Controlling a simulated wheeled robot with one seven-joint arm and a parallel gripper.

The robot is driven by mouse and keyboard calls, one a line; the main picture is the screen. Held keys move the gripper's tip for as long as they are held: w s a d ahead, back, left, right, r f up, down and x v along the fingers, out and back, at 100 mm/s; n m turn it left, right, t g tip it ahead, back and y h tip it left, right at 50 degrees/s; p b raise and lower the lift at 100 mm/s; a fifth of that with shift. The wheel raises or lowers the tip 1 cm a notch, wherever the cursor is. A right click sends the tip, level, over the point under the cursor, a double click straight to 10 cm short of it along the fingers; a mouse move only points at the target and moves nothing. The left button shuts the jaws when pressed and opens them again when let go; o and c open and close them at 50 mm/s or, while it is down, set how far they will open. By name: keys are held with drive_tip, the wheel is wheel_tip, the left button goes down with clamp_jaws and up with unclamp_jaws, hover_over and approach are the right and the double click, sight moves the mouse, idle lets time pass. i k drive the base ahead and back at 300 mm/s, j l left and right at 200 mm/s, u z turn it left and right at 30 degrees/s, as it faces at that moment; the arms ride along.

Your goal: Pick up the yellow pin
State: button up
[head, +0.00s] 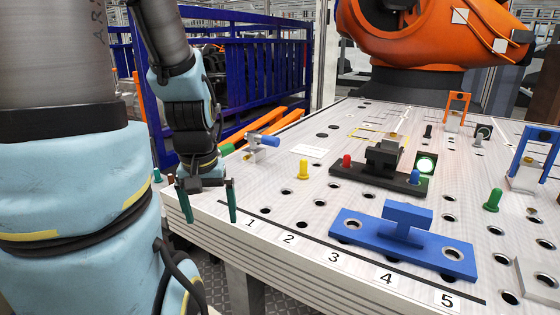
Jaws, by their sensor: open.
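The yellow pin (303,170) stands upright on the perforated table (330,225), behind the number labels 1 and 2. My gripper (208,208) hangs at the table's left front corner, to the left of the yellow pin and apart from it. Its two dark green fingers are spread and point down, with nothing between them.
A blue block with a raised handle (403,237) lies at the front. A black fixture (383,160) stands behind, with a red pin (347,160) and a blue pin (414,177) by it. A green pin (492,200) stands right. A blue-handled clamp (262,143) stands behind left.

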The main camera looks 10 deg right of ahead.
sight(303, 174)
drive_tip(key=l+u, duration=0.4)
drive_tip(key=k+l+u, duration=0.1)
drive_tip(key=l+u, duration=0.25)
drive_tip(key=l, duration=0.25)
